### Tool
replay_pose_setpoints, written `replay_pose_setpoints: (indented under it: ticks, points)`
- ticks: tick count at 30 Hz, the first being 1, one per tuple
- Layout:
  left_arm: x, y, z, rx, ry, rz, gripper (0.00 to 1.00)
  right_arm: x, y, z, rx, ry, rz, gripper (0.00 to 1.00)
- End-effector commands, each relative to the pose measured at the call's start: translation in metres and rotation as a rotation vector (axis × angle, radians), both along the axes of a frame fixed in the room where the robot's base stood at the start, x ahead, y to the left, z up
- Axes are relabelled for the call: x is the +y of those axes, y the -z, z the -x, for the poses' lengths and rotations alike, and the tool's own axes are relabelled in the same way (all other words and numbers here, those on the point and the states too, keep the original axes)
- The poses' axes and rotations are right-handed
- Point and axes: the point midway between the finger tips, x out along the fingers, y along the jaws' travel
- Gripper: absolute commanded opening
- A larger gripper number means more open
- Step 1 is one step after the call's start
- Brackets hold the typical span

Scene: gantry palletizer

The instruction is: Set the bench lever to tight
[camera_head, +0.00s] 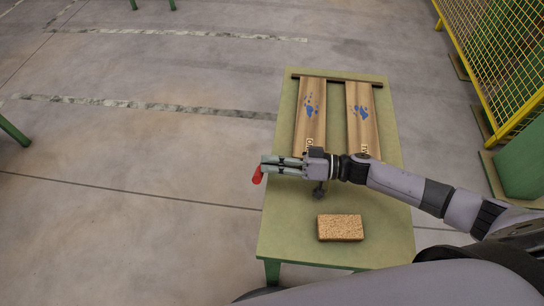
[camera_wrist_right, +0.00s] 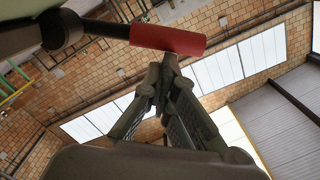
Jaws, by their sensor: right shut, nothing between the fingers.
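The bench lever shows as a red handle (camera_head: 257,175) at the left edge of the green bench (camera_head: 285,235) in the head view. Most of its shaft is hidden behind my right gripper (camera_head: 267,165). A dark fitting (camera_head: 319,192) shows just below the gripper body. In the wrist view the red handle (camera_wrist_right: 168,38) sits on a dark rod, just beyond the fingertips of my right gripper (camera_wrist_right: 160,78). That gripper is shut and empty, close beside the handle; I cannot tell whether they touch. My left gripper is not in view.
Two wooden boards, left (camera_head: 311,105) and right (camera_head: 359,105), lie on the bench with blue marks and partly hidden lettering. A brown speckled block (camera_head: 340,228) lies near the front. A yellow mesh fence (camera_head: 505,60) stands right.

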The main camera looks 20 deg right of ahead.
Motion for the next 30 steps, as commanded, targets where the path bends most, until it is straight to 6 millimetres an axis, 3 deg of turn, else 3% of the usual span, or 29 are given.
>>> replay_pose_setpoints:
  ticks: [17,30]
  points:
    - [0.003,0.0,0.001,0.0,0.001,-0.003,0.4,-0.006,0.001,0.003,0.004,0.0,0.002,0.0]
    - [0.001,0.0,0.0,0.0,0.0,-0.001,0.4,-0.085,-0.001,0.033,0.005,0.001,0.004,0.0]
